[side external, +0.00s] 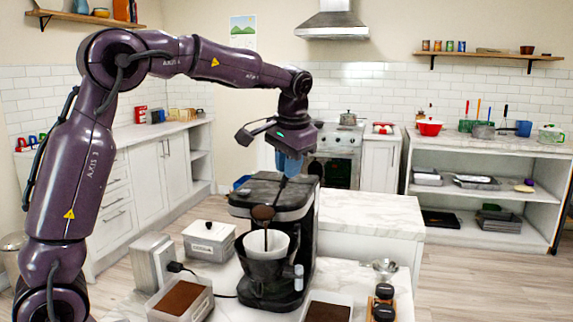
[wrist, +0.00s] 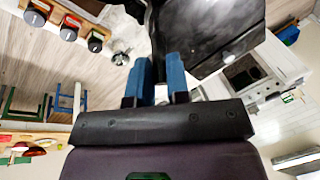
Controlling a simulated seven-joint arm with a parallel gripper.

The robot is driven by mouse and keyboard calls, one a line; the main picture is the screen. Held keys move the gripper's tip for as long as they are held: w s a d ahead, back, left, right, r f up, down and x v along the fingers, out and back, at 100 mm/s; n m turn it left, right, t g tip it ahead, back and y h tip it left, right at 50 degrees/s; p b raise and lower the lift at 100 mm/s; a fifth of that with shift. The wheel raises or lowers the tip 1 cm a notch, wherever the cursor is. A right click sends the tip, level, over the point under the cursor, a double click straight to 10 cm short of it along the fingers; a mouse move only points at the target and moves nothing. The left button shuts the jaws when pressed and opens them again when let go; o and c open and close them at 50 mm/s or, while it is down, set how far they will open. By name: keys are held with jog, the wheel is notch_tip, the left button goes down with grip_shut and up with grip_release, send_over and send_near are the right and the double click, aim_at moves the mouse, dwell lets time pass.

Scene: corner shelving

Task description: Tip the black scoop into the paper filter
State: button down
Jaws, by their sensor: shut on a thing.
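My gripper (side external: 289,166) is shut on the handle of the black scoop (side external: 262,213), above the front of the coffee machine. The scoop's bowl is tilted over the white paper filter (side external: 279,243), apart from it, and shows brown inside. A thin brown streak runs from the bowl's lip down into the filter. The filter sits in a dark holder at the front of the black coffee machine (side external: 293,195). The filter's bottom is hidden. In the wrist view my blue fingertips (wrist: 160,72) point at the machine; the scoop's bowl cannot be made out there.
An open container of brown grounds (side external: 181,298) stands front left, with a lidded white canister (side external: 208,240) behind it. Another brown-filled tray (side external: 328,309) is at the front. Dark-lidded jars (side external: 383,302) stand right. The marble counter (side external: 368,211) behind the machine is clear.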

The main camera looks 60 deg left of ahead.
jog(key=s+d+f+t+y, duration=0.1)
jog(key=d+f+t+y, duration=0.1)
jog(key=d+f+y, duration=0.2)
jog(key=s+d+f+t+y, duration=0.2)
jog(key=d+f+y, duration=0.2)
jog(key=d+y, duration=0.5)
jog(key=shift+s+f+y, duration=0.25)
jog(key=shift+f+y, duration=0.1)
jog(key=shift+y, duration=1.35)
jog(key=w+a+r+g+h, duration=0.1)
jog(key=a+r+h, duration=0.2)
jog(key=a+h, duration=0.1)
jog(key=w+a+r+g+h, duration=0.1)
jog(key=a+r+h, duration=0.2)
jog(key=a+h, duration=0.2)
jog(key=w+a+r+g+h, duration=0.1)
jog(key=a+r+h, duration=0.1)
jog(key=a+h, duration=0.2)
jog(key=shift+w+a+r+g+h, duration=0.15)
jog(key=shift+r+g+h, duration=0.05)
jog(key=shift+h, duration=0.65)
jog(key=shift+w+a+r+g+h, duration=0.1)
jog(key=shift+a+r+g+h, duration=0.1)
jog(key=shift+h, duration=0.65)
jog(key=shift+w+a+f+g+h, duration=0.2)
jog(key=shift+a+h, duration=0.15)
jog(key=shift+h, duration=0.15)
jog(key=shift+w+a+f+g+h, duration=0.1)
jog(key=shift+a+f+h, duration=0.05)
jog(key=shift+a+h, duration=0.3)
